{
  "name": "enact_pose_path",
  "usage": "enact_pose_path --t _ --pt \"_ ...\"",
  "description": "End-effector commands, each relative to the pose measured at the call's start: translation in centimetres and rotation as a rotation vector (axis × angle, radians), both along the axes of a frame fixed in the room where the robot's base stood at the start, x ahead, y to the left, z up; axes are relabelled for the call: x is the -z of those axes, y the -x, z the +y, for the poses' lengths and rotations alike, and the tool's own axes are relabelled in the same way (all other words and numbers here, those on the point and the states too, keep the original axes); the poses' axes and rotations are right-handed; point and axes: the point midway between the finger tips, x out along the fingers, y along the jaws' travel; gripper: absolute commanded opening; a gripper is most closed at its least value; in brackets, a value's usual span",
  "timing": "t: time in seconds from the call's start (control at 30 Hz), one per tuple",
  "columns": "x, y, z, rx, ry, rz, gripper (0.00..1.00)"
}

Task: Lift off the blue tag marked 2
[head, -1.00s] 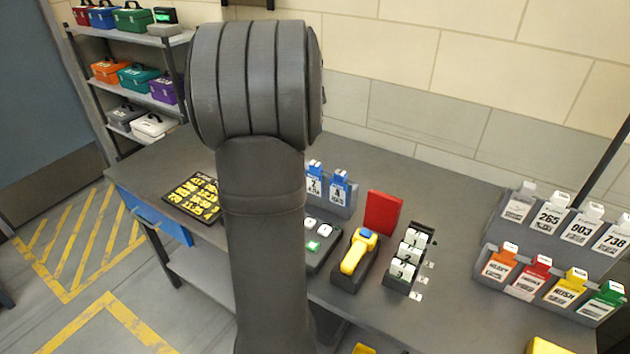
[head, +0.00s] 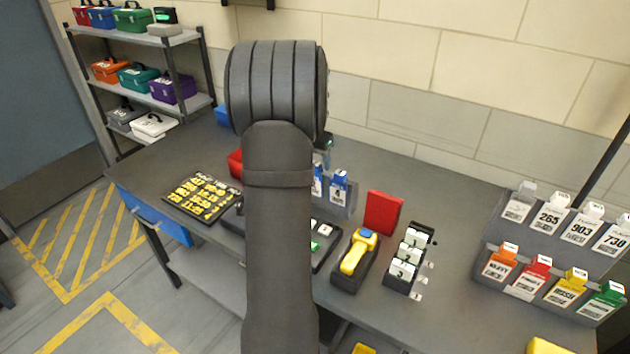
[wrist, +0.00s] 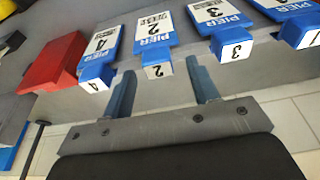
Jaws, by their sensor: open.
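In the wrist view the blue tag marked 2 (wrist: 153,38) hangs in a row between the tag marked 4 (wrist: 102,50) and the tag marked 3 (wrist: 222,28); another, marked 1 (wrist: 300,25), is at the right edge. My gripper (wrist: 160,68) is open, and its two fingertips lie either side of the lower end of tag 2 in the picture. No contact shows, and I cannot tell the gap in depth. In the head view tag 2 (head: 317,183) is partly hidden by my arm, beside tag 4 (head: 339,187); my gripper is hidden there.
The grey rack (head: 342,210) holds the blue tags on the workbench. A red block (head: 383,212), a yellow handheld device (head: 355,255) and a stand of white tags (head: 408,262) are right of it. A black board with yellow pieces (head: 203,195) lies left. The wall is close behind.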

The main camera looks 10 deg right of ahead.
Motion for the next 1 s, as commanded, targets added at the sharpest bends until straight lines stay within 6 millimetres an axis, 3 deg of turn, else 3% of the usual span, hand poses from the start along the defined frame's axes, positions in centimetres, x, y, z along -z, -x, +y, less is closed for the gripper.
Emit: enact_pose_path --t 0.27,0.53,0.83,1.0 --pt "0.5 -0.1 -0.1 0.000 0.001 -0.001 0.53" --pt "0.5 -0.1 -0.1 0.000 0.000 -0.001 0.00" --pt "0.4 -0.1 -0.1 0.000 0.001 -0.002 0.00" --pt "-0.7 -0.1 -0.1 0.000 0.001 -0.004 0.00"
